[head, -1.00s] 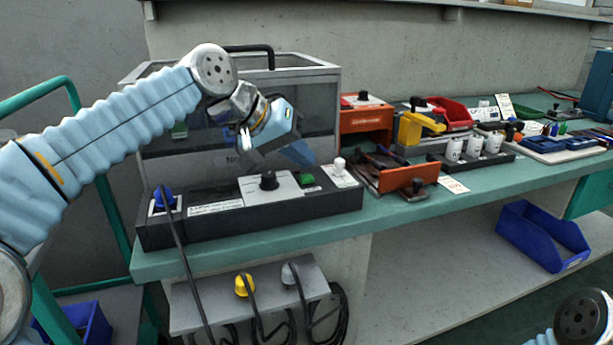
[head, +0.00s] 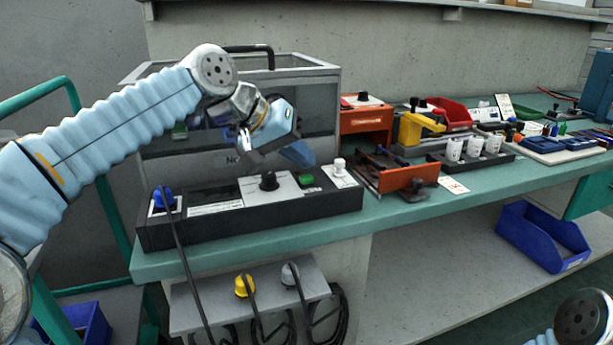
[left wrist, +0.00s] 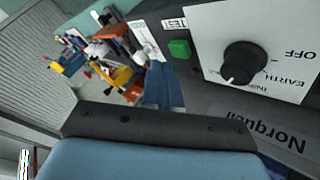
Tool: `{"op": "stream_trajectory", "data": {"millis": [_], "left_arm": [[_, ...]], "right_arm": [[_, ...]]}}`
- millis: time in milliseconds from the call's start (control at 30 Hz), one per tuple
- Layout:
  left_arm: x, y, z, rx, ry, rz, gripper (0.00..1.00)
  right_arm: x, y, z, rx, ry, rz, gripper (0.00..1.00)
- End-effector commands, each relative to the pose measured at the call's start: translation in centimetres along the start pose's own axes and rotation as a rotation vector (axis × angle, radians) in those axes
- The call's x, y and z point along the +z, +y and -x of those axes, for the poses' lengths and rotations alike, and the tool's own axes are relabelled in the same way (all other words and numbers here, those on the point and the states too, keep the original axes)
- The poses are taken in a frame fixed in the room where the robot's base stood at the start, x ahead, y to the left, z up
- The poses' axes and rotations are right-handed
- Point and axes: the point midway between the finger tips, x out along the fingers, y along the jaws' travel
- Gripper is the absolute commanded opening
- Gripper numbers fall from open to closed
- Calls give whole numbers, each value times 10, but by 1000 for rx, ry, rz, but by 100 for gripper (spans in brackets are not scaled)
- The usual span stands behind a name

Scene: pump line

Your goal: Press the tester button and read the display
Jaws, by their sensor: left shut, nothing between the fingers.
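The tester is a long dark box (head: 330,200) at the bench's front left edge. Its green button (head: 307,180) sits right of a white panel with a black knob (head: 268,181). In the left wrist view the green button (left wrist: 179,48) is beside a TEST label, and the knob (left wrist: 243,63) is near EARTH and OFF markings. A dark window (head: 214,192), seemingly the display, shows no readable figures. My left gripper (head: 302,155) is shut and empty, its tips above and behind the button, apparently apart from it. Its fingers (left wrist: 165,88) point toward the button. My right gripper is out of view.
A clear-sided case with a black handle (head: 249,48) stands behind the tester. A blue plug (head: 163,198) with a black cable is at its left end. A white knob (head: 339,165) and an orange fixture (head: 403,178) are to the right.

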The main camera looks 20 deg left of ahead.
Motion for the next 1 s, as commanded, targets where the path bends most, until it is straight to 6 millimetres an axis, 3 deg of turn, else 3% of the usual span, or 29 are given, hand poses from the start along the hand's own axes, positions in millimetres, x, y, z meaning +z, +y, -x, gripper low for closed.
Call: {"op": "stream_trajectory", "data": {"millis": [1000], "left_arm": [[4, -4, -6, 0, 0, 0, 0]], "right_arm": [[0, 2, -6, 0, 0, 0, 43]]}}
